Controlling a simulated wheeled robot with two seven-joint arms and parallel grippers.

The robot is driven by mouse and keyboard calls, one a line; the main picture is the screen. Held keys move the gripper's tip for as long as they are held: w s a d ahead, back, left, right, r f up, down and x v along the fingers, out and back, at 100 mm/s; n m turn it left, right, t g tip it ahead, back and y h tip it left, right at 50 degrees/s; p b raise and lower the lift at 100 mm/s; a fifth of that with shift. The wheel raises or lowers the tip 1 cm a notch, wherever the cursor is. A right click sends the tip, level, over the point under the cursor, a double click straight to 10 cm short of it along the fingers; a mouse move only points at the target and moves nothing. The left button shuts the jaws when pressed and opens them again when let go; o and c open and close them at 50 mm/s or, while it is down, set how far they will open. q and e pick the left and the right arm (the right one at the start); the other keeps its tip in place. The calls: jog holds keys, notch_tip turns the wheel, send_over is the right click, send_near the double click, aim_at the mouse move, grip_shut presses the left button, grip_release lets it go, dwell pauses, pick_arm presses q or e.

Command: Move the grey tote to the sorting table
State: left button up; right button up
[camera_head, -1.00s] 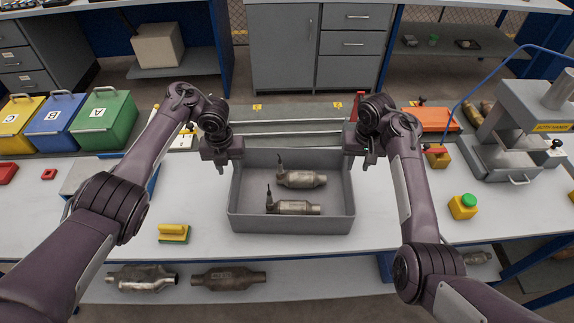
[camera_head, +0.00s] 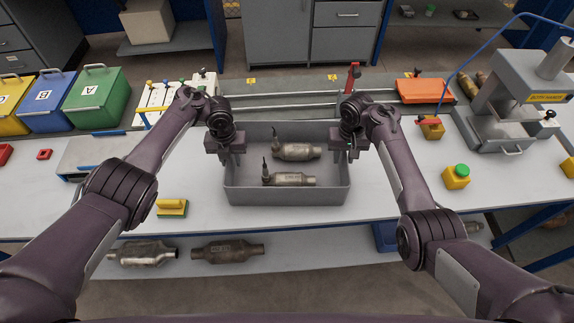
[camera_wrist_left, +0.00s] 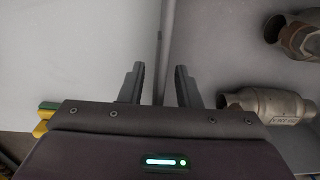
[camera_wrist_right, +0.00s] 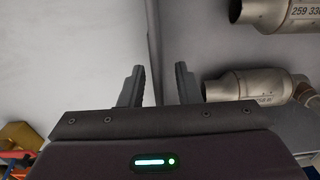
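The grey tote (camera_head: 287,193) stands on a white-topped bench and holds two metal catalytic converters, one behind (camera_head: 297,151) and one in front (camera_head: 289,179). My left gripper (camera_head: 230,157) is at the tote's left wall and my right gripper (camera_head: 346,155) is at its right wall. In the left wrist view the open fingers (camera_wrist_left: 158,85) stand either side of the wall's rim, with gaps. In the right wrist view the open fingers (camera_wrist_right: 159,85) also straddle a rim. I cannot tell which surface is the sorting table.
Green (camera_head: 97,97), blue (camera_head: 48,102) and yellow bins stand at the left. A yellow-green block (camera_head: 172,209) lies left of the tote. A press (camera_head: 515,105) and a green-button box (camera_head: 456,177) are at the right. Two converters (camera_head: 228,251) lie on the lower shelf.

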pick_arm(q)
jog(key=shift+f, duration=0.45)
pick_arm(e)
jog(key=shift+f, duration=0.4)
pick_arm(q)
jog(key=shift+c, duration=0.3)
pick_arm(e)
jog(key=shift+c, duration=0.3)
pick_arm(q)
grip_shut()
pick_arm(e)
grip_shut()
pick_arm(q)
jog(key=shift+w+r, duration=0.2)
jog(key=shift+r, duration=0.05)
pick_arm(e)
jog(key=shift+w+r, duration=0.15)
jog(key=shift+r, duration=0.05)
